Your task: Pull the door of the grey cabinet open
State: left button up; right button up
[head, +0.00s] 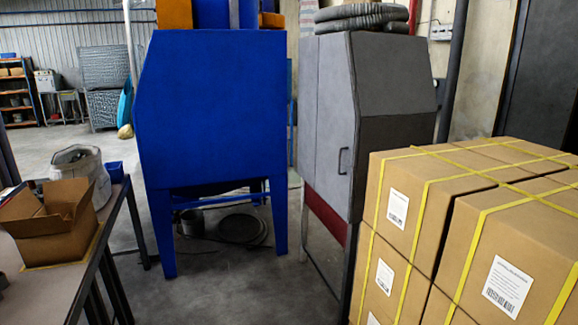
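The grey cabinet (387,75) stands at the centre right, with a sloped upper front on its right side. Its door (328,118) is on the side facing me and looks shut. A dark bar handle (343,161) sits near the door's right edge. Below the door are a dark red band and a lighter grey panel. Neither of my grippers is in the head view, so I cannot see their state.
Strapped cardboard boxes (440,205) are stacked close at the right, hiding the cabinet's lower right. A blue machine (212,110) stands left of the cabinet. A table (88,262) with an open carton (55,232) is at the left. Bare floor (225,285) lies between.

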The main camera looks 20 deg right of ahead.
aim_at(338, 122)
jog(key=i+j+z, duration=0.1)
jog(key=i+z, duration=0.25)
jog(key=i+j+z, duration=0.2)
jog(key=i+z, duration=0.15)
jog(key=i+j+z, duration=0.3)
jog(key=i, duration=0.15)
jog(key=i+j+z, duration=0.25)
jog(key=z, duration=0.15)
jog(key=i+j+z, duration=0.2)
jog(key=z, duration=0.2)
jog(key=i+j+z, duration=0.15)
jog(key=j+z, duration=0.2)
jog(key=i+j+z, duration=0.1)
jog(key=j+z, duration=0.7)
jog(key=i+j, duration=0.05)
jog(key=j, duration=0.05)
